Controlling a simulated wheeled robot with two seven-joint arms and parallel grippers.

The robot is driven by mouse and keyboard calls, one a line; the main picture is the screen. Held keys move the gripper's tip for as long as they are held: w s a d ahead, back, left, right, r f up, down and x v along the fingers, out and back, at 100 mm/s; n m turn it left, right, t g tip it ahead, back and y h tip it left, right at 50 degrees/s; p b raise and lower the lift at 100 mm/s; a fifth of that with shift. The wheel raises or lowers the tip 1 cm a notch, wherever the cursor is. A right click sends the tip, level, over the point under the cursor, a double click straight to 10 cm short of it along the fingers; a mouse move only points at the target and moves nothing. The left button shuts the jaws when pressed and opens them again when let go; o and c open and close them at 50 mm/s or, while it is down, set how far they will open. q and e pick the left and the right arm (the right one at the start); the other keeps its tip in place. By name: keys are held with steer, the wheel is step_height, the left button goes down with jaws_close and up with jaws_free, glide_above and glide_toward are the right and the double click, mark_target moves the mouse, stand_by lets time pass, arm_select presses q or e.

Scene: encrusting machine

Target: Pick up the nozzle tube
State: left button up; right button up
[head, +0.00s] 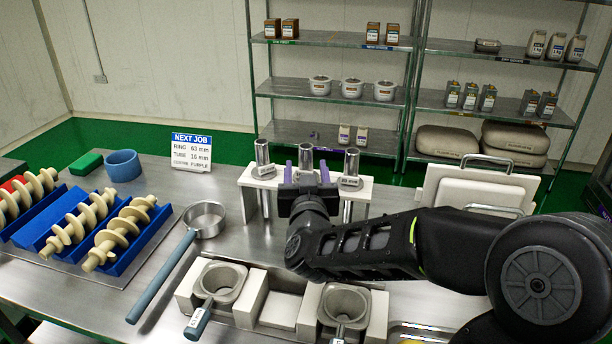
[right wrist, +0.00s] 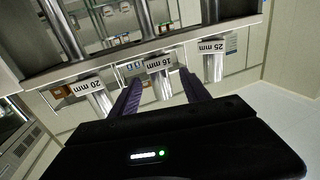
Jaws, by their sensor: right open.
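Three metal nozzle tubes stand upright in a white rack (head: 245,182) on the table in the head view: left (head: 263,155), middle (head: 306,158) and right (head: 351,163). The right wrist view shows their labels upside down: 20 mm (right wrist: 83,88), 16 mm (right wrist: 158,64) and 25 mm (right wrist: 212,47). My right gripper (head: 306,177) is open at the middle tube. In the wrist view its purple fingers (right wrist: 162,95) lie on either side of the 16 mm tube, with gaps showing. The gripper hides the middle tube's lower part in the head view. My left gripper is out of view.
A sign (head: 191,151) reads ring 63 mm, tube 16 mm. A ring with a blue handle (head: 165,274), cream augers on a blue tray (head: 120,262) and a blue cup (head: 123,165) are left. Grey square hoppers (head: 222,280) sit in front; white boards (head: 475,190) stand right.

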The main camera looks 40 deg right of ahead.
steer(key=shift+w+d, duration=0.45)
steer(key=shift+w, duration=0.15)
steer(key=shift+p+x, duration=0.4)
steer(key=shift+x, duration=2.25)
steer(key=shift+s, duration=0.1)
jaws_close()
